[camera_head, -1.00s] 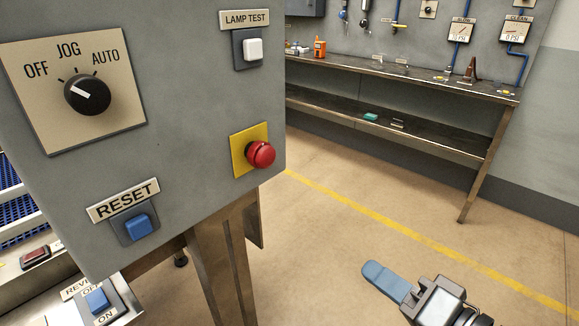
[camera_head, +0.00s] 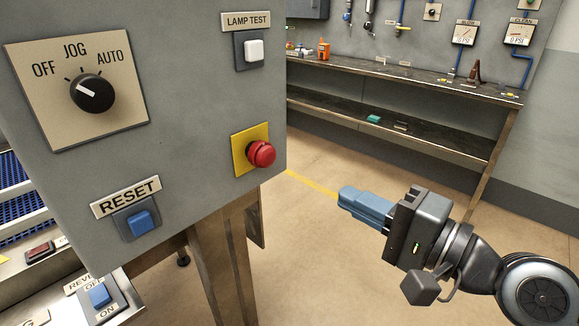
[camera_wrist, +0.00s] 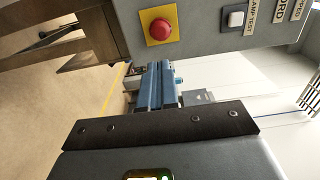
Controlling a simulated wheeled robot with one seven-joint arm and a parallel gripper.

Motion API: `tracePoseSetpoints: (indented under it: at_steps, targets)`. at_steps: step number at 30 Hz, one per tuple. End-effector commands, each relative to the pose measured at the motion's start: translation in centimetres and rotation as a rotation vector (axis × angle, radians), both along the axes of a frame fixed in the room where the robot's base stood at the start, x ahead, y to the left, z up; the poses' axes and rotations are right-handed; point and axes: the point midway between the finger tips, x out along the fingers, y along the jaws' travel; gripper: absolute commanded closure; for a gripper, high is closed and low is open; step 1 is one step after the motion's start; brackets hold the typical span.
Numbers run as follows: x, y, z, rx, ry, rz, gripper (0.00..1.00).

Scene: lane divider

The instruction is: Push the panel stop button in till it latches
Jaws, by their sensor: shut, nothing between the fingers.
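The red stop button (camera_head: 261,154) sits on a yellow square plate (camera_head: 239,160) at the lower right of the grey panel (camera_head: 190,110). It stands out from the panel face. It also shows in the wrist view (camera_wrist: 160,29), above the fingers. My gripper (camera_head: 343,194) is shut and empty, with its blue fingers together. In the head view it is to the right of and below the button, pointing left, apart from it. The fingers also show in the wrist view (camera_wrist: 155,68), below the button in the picture.
The panel also bears a selector knob (camera_head: 92,93), a white lamp test button (camera_head: 254,50) and a blue reset button (camera_head: 139,223). A workbench (camera_head: 410,82) stands along the back wall. The floor between it and the panel is clear.

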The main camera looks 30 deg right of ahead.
Motion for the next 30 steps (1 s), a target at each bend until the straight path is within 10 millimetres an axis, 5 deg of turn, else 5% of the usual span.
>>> tracePoseSetpoints:
  at_steps: [8,21,30]
  targets:
    - [2.6,0.9,0.2,0.000,-0.001,0.003,1.00]
    - [10.5,3.5,0.2,-0.001,0.000,0.002,1.00]
    - [13.1,4.3,0.0,-0.001,0.000,0.000,1.00]
